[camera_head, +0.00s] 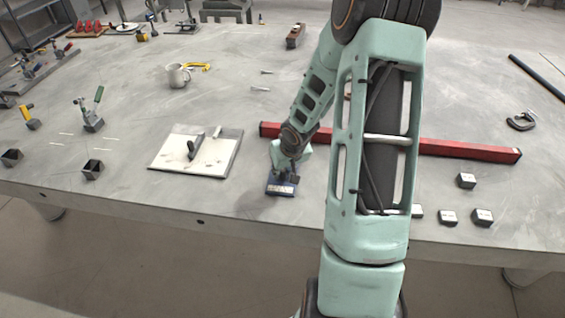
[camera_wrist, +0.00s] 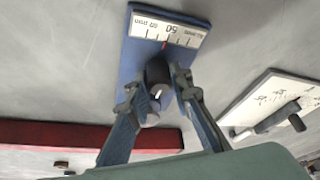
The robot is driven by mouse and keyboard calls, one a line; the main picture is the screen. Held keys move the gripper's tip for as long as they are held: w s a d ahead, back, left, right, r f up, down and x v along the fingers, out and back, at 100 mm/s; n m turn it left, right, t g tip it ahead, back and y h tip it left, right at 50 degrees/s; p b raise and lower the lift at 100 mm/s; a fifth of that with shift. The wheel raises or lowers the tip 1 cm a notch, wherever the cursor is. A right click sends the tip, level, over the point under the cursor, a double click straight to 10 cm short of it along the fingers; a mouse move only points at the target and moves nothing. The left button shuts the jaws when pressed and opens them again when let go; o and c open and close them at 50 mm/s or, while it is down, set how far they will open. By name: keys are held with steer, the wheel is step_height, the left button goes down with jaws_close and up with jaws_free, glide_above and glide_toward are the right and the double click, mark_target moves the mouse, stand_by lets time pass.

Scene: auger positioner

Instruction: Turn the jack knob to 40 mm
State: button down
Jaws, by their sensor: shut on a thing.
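The jack is a blue block on the table (camera_head: 282,188), below my arm in the head view. In the wrist view its blue base (camera_wrist: 139,55) carries a white scale (camera_wrist: 185,34) that appears upside down. A thin red pointer (camera_wrist: 165,44) stands close to the number 50; the smaller end labels are hard to read. The dark round knob (camera_wrist: 157,70) has a pale mark on its end. My gripper (camera_wrist: 162,88) is shut on the knob, one finger at each side. In the head view my gripper (camera_head: 288,168) partly covers the jack.
A red bar (camera_head: 460,150) lies just behind the jack and runs right. Several small dark blocks (camera_head: 447,217) sit at right. A mug (camera_head: 177,76) stands farther back.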

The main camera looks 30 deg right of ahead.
steer(key=n+p, duration=0.1)
steer(key=p, duration=0.2)
steer(key=r+n+y+p, duration=0.1)
steer(key=n+p, duration=0.1)
steer(key=p, duration=0.1)
steer(key=shift+s+p, duration=0.1)
steer(key=shift+p, duration=0.2)
steer(key=n+p, duration=0.1)
steer(key=p, duration=0.1)
steer(key=n+y+p, duration=0.1)
steer(key=shift+f+n+p, duration=0.2)
steer(key=shift+n+p, duration=0.1)
steer(key=shift+p, duration=0.1)
steer(key=n, duration=0.1)
steer(key=n+g+y+p, duration=0.1)
steer(key=shift+f+n, duration=0.25)
steer(key=shift+n, duration=0.15)
steer(key=shift+n+g+y, duration=0.5)
steer(key=shift+n+y, duration=0.1)
steer(key=shift+n, duration=1.3)
steer(key=c, duration=1.7)
jaws_free()
steer(key=shift+f, duration=0.1)
steer(key=shift+c, duration=0.2)
